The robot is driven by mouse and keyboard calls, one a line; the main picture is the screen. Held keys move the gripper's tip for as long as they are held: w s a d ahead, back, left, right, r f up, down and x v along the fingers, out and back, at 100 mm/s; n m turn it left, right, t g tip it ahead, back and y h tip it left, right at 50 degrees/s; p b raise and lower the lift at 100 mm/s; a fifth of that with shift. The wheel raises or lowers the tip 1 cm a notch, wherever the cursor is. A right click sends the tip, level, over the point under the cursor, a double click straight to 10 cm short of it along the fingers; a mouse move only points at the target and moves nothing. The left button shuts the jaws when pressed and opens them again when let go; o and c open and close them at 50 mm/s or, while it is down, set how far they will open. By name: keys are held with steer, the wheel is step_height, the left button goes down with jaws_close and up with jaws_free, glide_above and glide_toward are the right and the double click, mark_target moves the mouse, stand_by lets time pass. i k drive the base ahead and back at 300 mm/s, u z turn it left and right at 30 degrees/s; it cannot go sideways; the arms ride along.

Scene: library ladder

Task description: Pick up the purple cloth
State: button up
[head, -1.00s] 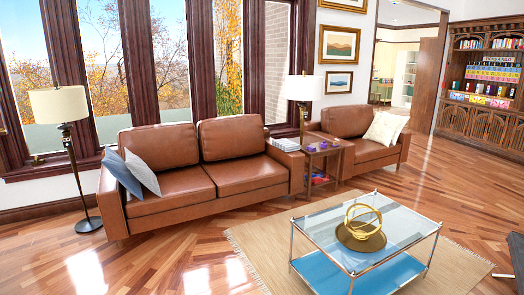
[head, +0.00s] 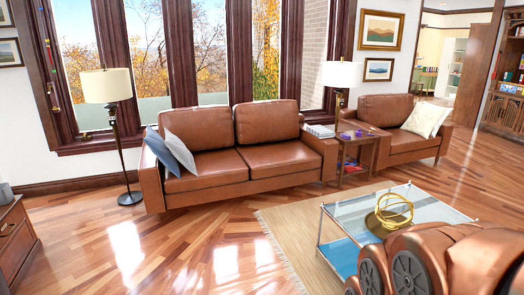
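A small purple item (head: 347,135) lies on top of the wooden side table (head: 357,142) between the two brown leather sofas. It is too small to tell for certain whether it is the purple cloth or one of a few separate purple things there. My copper-coloured arm fills the lower right corner, far in front of the side table. The fingers of my gripper do not show.
A glass coffee table (head: 338,215) with a gold ring ornament (head: 394,211) stands on a beige rug (head: 285,228), partly behind my arm. A floor lamp (head: 107,88) stands left of the larger sofa (head: 285,158). Wooden floor (head: 180,235) is clear at front left.

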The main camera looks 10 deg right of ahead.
mark_target(346, 136)
steer(key=i, duration=5.65)
steer(key=z, duration=2.4)
steer(key=i, duration=2.75)
steer(key=u, duration=1.4)
